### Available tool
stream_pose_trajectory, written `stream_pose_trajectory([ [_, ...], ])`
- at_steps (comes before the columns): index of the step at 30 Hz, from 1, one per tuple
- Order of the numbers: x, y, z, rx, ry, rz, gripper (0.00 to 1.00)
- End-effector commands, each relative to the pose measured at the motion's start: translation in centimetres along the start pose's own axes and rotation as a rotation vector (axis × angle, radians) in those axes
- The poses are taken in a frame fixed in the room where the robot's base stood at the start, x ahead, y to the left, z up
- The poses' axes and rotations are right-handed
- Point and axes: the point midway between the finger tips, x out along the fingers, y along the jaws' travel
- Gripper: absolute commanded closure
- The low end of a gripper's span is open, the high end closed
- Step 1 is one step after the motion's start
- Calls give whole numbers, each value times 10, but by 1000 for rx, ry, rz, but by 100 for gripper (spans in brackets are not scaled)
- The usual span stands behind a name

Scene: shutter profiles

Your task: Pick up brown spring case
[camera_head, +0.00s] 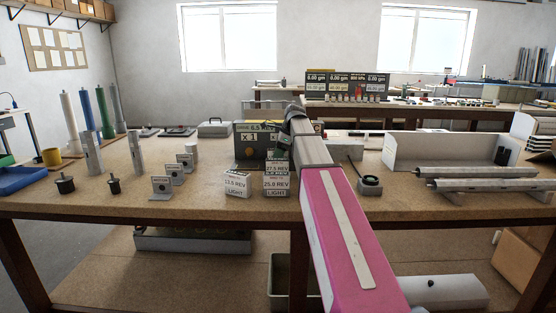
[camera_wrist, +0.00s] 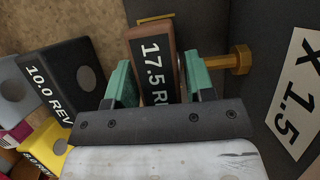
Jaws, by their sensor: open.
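In the wrist view, the brown spring case (camera_wrist: 150,52) stands between the two teal fingers of my gripper (camera_wrist: 158,76). It has a dark label reading "17.5 RE", with the rest cut off by my gripper. The fingers are open, one on each side of the case. A narrow gap shows on the right; whether the left finger touches is hard to tell. In the head view, my gripper (camera_head: 282,146) is at the bench middle, in front of the dark "x 1" unit (camera_head: 250,150). I cannot make out the brown case there.
In the wrist view, a black "10.0 REV" case (camera_wrist: 62,85) and a yellow case (camera_wrist: 52,155) are left; a brass bolt (camera_wrist: 240,60) and dark "x 1.5" panel (camera_wrist: 262,92) are right. White boxes (camera_head: 238,184) (camera_head: 277,180) stand near the bench's front.

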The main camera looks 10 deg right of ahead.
Motion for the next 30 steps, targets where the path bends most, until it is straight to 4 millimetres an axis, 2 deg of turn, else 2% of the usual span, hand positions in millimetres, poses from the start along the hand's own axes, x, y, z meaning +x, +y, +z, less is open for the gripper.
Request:
stream_pose_trajectory([
  [7, 5, 0, 0, 0, 0, -1, 51],
  [8, 5, 0, 0, 1, 0, -1, 54],
  [12, 5, 0, 0, 1, 0, -1, 99],
  [23, 2, 0, 1, 1, 0, -1, 99],
  [30, -16, -1, 8, 1, 0, -2, 99],
])
